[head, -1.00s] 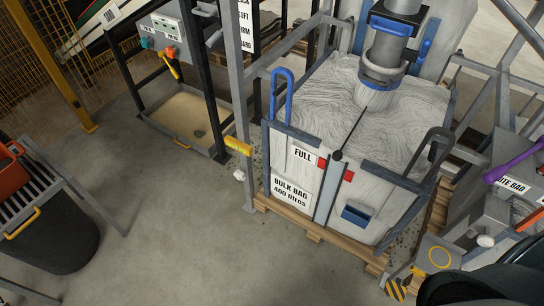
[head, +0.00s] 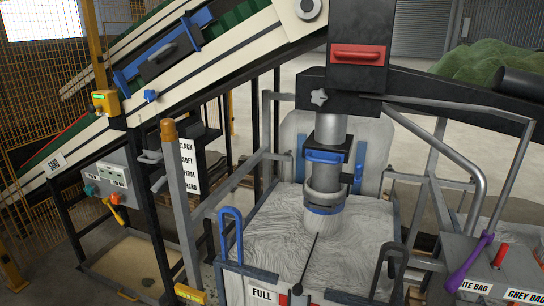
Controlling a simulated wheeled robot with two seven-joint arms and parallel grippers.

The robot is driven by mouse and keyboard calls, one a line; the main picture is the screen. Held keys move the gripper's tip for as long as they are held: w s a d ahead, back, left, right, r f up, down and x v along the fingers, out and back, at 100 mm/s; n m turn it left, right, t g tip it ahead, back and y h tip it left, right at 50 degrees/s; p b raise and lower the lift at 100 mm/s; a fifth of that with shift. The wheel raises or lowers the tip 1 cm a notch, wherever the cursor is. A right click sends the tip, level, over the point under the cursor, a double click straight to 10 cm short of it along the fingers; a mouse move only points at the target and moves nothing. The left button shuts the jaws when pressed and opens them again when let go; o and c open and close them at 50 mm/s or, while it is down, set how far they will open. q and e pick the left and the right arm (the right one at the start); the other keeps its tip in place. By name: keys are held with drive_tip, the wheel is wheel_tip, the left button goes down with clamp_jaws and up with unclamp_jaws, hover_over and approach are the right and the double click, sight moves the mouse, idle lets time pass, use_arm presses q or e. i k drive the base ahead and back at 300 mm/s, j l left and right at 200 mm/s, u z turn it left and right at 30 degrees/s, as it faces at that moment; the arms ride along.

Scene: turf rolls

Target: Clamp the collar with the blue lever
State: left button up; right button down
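A grey fill spout (head: 331,128) comes down from the black chute into the white bulk bag (head: 270,232). The collar (head: 325,190) sits around the lower spout, where the bag's neck meets it, with a blue band at its lower edge. A blue lever (head: 359,178) stands upright just right of the collar. Whether it is clamped, I cannot tell. A blue handle (head: 324,156) crosses the front of a dark block above the collar. Neither of my grippers is in view.
A blue loop (head: 231,236) and a dark loop (head: 386,268) stand at the bag's front corners. Grey frame posts (head: 182,215) flank the bag. A red handle (head: 358,53) is on the black box above. A purple lever (head: 470,262) is at the right, and a conveyor (head: 200,75) slopes at the left.

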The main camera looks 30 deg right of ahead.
sight(358, 170)
drive_tip(key=z, duration=1.45)
